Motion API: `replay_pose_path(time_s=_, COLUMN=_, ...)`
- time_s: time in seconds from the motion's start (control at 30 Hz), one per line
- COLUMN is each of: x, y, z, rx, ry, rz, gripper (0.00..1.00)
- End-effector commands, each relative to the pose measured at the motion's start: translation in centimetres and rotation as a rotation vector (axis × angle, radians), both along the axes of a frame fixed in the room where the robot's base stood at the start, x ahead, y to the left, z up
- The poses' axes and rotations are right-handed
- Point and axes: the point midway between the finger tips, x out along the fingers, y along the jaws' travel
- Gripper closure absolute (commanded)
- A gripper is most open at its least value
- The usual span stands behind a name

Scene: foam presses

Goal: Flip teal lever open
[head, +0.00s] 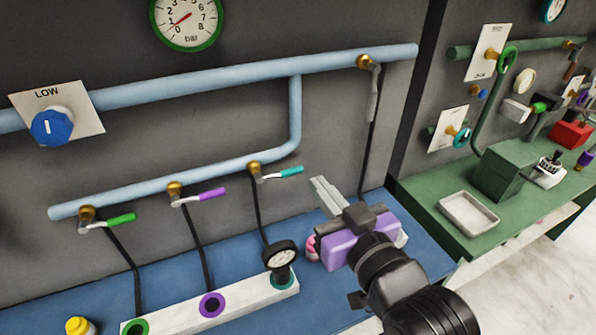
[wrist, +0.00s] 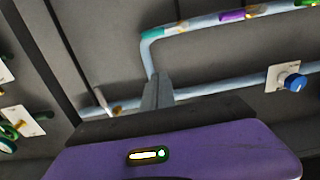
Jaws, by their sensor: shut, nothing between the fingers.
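The teal lever (head: 292,171) sits on a brass valve (head: 254,168) at the right end of the lower blue pipe. Its handle points right and slightly up, roughly in line with that pipe. In the wrist view its teal grip (wrist: 152,32) shows near the top, beyond the fingers. My gripper (head: 319,183) is shut and empty. In the head view its fingertips appear just right of and below the lever's tip, with a small gap in the picture. The wrist view shows the fingers (wrist: 157,88) pressed together.
Left along the pipe are a purple lever (head: 212,194) and a green lever (head: 121,220). A grey-handled valve (head: 373,88) hangs from the upper pipe. Below stand a white manifold block (head: 178,312) and a black gauge (head: 281,258). Black hoses hang from the valves.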

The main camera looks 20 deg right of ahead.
Motion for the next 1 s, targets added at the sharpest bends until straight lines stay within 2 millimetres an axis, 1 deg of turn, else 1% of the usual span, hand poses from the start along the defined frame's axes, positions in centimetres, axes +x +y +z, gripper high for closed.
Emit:
replay_pose_path(time_s=0.17, x=0.4, y=0.0, z=-0.2, rx=0.0, ry=-0.004, rz=0.0, gripper=1.0)
replay_pose_path(time_s=0.37, x=1.5, y=0.0, z=-0.6, rx=0.0, ry=-0.006, rz=0.0, gripper=1.0)
replay_pose_path(time_s=0.57, x=2.7, y=0.0, z=-0.5, rx=0.0, ry=-0.006, rz=0.0, gripper=1.0)
replay_pose_path(time_s=0.6, x=3.8, y=0.0, z=0.0, rx=0.0, ry=-0.002, rz=0.0, gripper=1.0)
replay_pose_path(time_s=0.93, x=10.2, y=0.0, z=-0.2, rx=0.0, ry=0.0, rz=0.0, gripper=1.0)
replay_pose_path(time_s=1.0, x=10.3, y=0.0, z=-1.8, rx=0.0, ry=0.006, rz=0.0, gripper=1.0)
